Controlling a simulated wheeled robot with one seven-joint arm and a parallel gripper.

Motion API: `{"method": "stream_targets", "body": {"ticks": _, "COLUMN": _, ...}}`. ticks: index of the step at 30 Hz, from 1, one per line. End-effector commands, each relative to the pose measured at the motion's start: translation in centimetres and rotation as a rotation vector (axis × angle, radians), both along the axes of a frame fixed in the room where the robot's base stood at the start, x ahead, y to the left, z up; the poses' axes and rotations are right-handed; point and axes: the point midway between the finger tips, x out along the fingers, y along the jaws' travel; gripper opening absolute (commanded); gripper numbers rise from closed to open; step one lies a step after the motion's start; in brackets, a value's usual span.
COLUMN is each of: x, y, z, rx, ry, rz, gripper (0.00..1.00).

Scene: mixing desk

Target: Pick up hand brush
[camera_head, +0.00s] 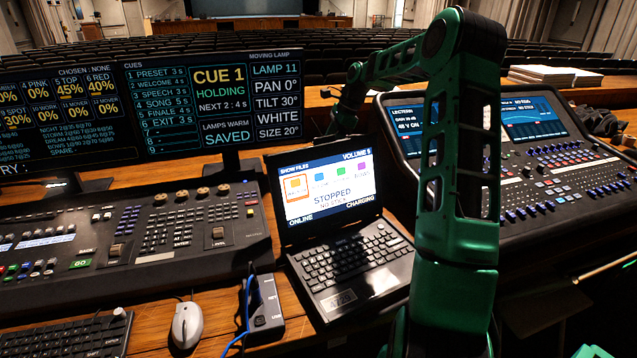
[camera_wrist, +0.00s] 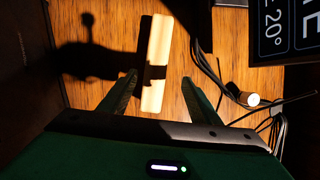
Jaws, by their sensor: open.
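In the wrist view, a pale, narrow, bar-like piece (camera_wrist: 159,45) lies on the wooden desk; it looks like the hand brush, though I see no bristles. A dark band of shadow crosses it near its middle. My gripper (camera_wrist: 161,76) is open, with one green finger on each side of the bar's lower part. I see no contact, and cannot tell the height of the fingertips above the desk. In the head view, my green arm reaches over to behind the laptop (camera_head: 330,185), and my gripper and the brush are hidden there.
Dark cables and a small pale-ended plug (camera_wrist: 250,98) lie right of my gripper. A monitor (camera_wrist: 285,28) stands close at the upper right of the wrist view. In the head view, a lighting console (camera_head: 130,230) is left of the laptop and a sound mixer (camera_head: 540,170) right.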

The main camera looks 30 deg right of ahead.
Motion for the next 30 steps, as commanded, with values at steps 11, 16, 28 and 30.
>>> {"method": "stream_targets", "body": {"ticks": 11, "x": 0.9, "y": 2.0, "z": -4.6, "rx": 0.007, "ry": 0.005, "rz": -0.003, "gripper": 0.57}}
{"method": "stream_targets", "body": {"ticks": 16, "x": 0.9, "y": 2.4, "z": -5.4, "rx": 0.006, "ry": 0.005, "rz": -0.004, "gripper": 0.57}}
{"method": "stream_targets", "body": {"ticks": 28, "x": 1.2, "y": 4.3, "z": -9.7, "rx": 0.006, "ry": 0.004, "rz": -0.003, "gripper": 0.57}}
{"method": "stream_targets", "body": {"ticks": 30, "x": 1.2, "y": 4.3, "z": -9.9, "rx": 0.005, "ry": 0.004, "rz": -0.003, "gripper": 0.57}}
